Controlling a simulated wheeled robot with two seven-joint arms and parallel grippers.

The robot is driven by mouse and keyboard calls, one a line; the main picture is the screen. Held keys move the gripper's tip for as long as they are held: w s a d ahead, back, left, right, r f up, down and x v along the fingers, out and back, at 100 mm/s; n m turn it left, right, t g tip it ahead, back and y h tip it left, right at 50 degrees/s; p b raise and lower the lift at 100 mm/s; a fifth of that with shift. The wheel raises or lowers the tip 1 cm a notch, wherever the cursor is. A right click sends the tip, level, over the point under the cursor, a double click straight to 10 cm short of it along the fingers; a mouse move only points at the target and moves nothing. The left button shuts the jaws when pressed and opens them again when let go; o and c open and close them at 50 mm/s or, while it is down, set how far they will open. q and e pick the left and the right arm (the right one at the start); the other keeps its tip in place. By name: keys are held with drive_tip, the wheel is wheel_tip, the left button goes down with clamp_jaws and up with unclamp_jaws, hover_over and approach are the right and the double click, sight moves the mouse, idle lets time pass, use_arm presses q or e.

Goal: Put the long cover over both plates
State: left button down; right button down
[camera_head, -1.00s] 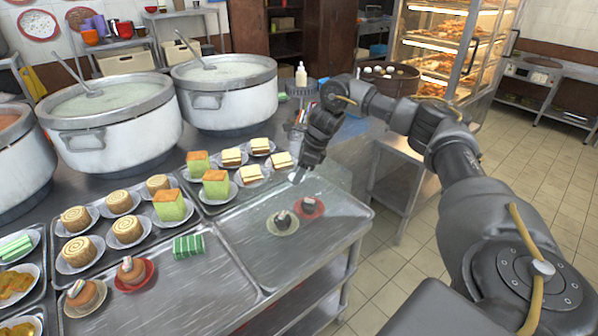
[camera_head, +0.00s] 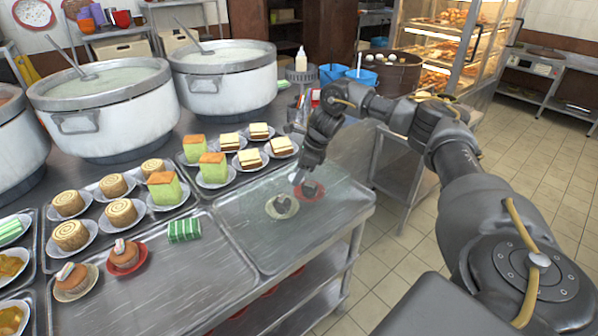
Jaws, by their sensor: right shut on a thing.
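A cream plate (camera_head: 281,209) and a red plate (camera_head: 319,194) stand side by side on the right-hand metal tray (camera_head: 268,251), each with a small dark item on it. My right gripper (camera_head: 299,178) points down just behind the plates and is shut on the long cover (camera_head: 341,193). The cover is clear and hard to make out; it shows as a faint glassy haze around and over the two plates. I cannot tell whether its lower edge touches the tray. My left gripper is out of view.
Plates of sandwiches (camera_head: 250,158), green cakes (camera_head: 213,168) and rolls (camera_head: 122,212) stand to the left. A wrapped green block (camera_head: 184,230) lies left of the right-hand tray. Large stockpots (camera_head: 222,85) stand behind. The front of the tray is clear.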

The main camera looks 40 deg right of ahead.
drive_tip(key=c, duration=0.7)
unclamp_jaws()
wheel_tip(320, 180, up, 7)
drive_tip(key=p, duration=0.6)
